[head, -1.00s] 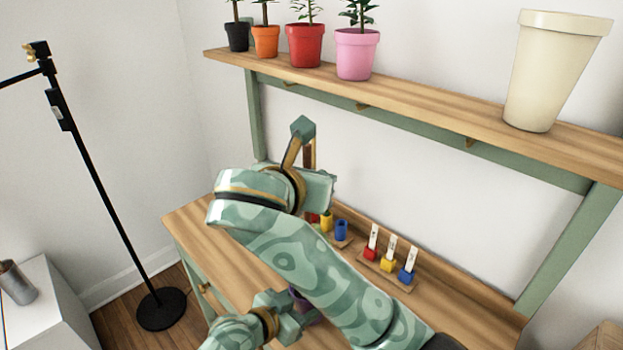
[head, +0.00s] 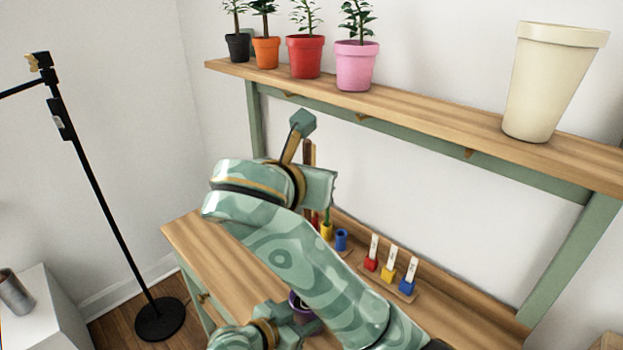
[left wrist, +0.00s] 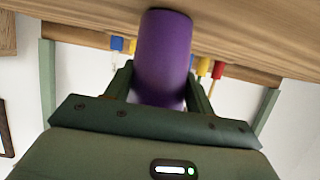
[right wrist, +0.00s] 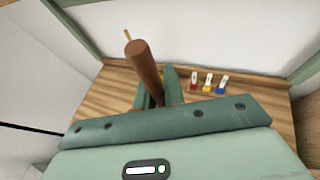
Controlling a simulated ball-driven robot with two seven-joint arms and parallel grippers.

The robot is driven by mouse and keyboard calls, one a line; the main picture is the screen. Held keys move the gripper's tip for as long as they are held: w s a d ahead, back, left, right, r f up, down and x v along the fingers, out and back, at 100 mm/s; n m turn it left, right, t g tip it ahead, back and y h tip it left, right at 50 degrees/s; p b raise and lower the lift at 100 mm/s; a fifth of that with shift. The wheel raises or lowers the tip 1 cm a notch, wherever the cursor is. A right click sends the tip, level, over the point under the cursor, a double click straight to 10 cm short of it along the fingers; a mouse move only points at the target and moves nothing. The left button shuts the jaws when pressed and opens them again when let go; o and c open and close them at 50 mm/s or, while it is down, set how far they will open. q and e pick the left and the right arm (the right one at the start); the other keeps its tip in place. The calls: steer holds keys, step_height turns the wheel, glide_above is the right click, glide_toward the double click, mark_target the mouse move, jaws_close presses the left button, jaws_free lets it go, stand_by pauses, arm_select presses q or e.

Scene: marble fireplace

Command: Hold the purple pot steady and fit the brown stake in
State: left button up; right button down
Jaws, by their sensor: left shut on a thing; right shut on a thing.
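The purple pot (head: 297,303) is low in the head view, partly hidden by my arms. My left gripper (left wrist: 158,88) is shut on it; the purple pot (left wrist: 164,50) fills the middle of the left wrist view. The brown stake (right wrist: 143,66) stands between the fingers of my right gripper (right wrist: 160,95), which is shut on it. In the head view the brown stake (head: 307,152) shows in part behind my right arm, well above the pot and apart from it. Its lower end is hidden.
The wooden bench (head: 220,262) has free room at the left. Colored blocks with white labels (head: 388,274) and small colored cups (head: 341,238) stand at its back. The shelf (head: 430,113) above holds several potted plants and a large cream pot (head: 553,80). A black lamp (head: 105,210) stands left.

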steer(key=shift+r, duration=0.2)
stand_by(0.3)
steer(key=shift+r, duration=1.15)
arm_select(q)
steer(key=o, duration=1.2)
steer(key=shift+o, duration=0.2)
